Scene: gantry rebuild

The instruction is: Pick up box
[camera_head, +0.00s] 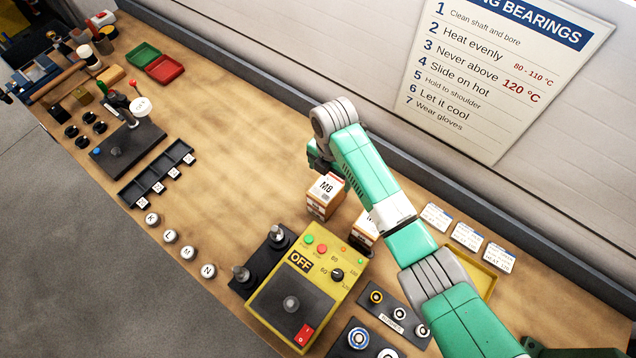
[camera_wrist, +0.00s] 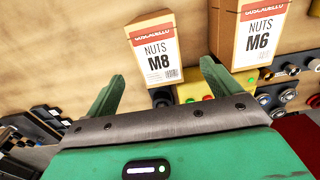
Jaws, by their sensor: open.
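A small cardboard box marked M8 (camera_head: 325,193) stands on the bench just below the end of my arm in the head view. In the wrist view the NUTS M8 box (camera_wrist: 155,50), brown with a red band and white label, is beyond my fingertips, between their lines. A second box, NUTS M6 (camera_wrist: 255,35), stands to its right; in the head view it (camera_head: 366,228) is partly hidden behind my arm. My gripper (camera_wrist: 160,82) is open with nothing between its two green fingers. In the head view the fingers are mostly hidden by the wrist.
A yellow heater unit (camera_head: 335,274) marked OFF stands in front of the boxes. Black racks and bearing holders (camera_head: 395,313) lie near it. A wall ledge (camera_head: 270,95) runs behind. The bench left of the boxes (camera_head: 235,150) is clear.

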